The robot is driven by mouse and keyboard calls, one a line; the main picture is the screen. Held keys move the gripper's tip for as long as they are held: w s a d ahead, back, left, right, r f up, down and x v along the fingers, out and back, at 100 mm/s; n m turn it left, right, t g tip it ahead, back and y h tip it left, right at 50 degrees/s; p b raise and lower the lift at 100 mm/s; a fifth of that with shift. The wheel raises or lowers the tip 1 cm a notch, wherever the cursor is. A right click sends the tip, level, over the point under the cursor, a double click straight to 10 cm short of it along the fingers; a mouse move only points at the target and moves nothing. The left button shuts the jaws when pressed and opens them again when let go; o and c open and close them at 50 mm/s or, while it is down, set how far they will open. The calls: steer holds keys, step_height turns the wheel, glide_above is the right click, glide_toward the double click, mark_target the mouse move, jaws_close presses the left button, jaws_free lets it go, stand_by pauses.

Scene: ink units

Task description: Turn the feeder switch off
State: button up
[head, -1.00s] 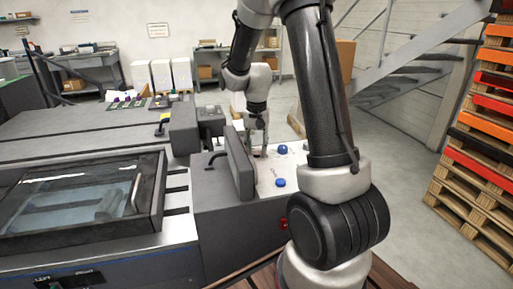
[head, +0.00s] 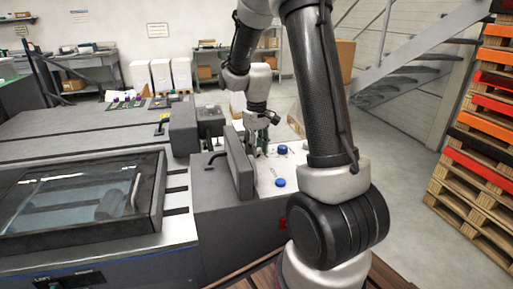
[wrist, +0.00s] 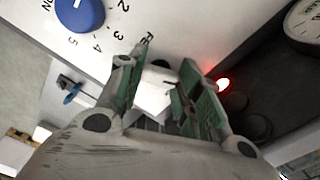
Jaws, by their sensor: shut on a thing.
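The control panel (head: 268,172) is a pale sloped top with blue knobs on the grey machine. In the wrist view the green-padded fingers of my gripper (wrist: 157,70) stand on either side of a small dark piece (wrist: 160,64), which looks like the switch's handle. The gripper is shut on it. The fingers hide most of the switch, and its position cannot be read. A label beginning "FE" shows just beside it, cut off by a finger.
A blue knob (wrist: 76,14) with a numbered dial is close to the fingers. A lit red lamp (wrist: 222,85) is right beside one finger, and a round gauge (wrist: 304,22) is in the corner. The upright grey plate (head: 239,163) stands left of the gripper. Pallets (head: 480,135) stand far right.

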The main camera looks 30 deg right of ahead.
steer(key=shift+n, duration=0.6)
steer(key=o, duration=1)
steer(key=shift+r, duration=0.15)
step_height(320, 180, up, 12)
steer(key=shift+f, duration=0.1)
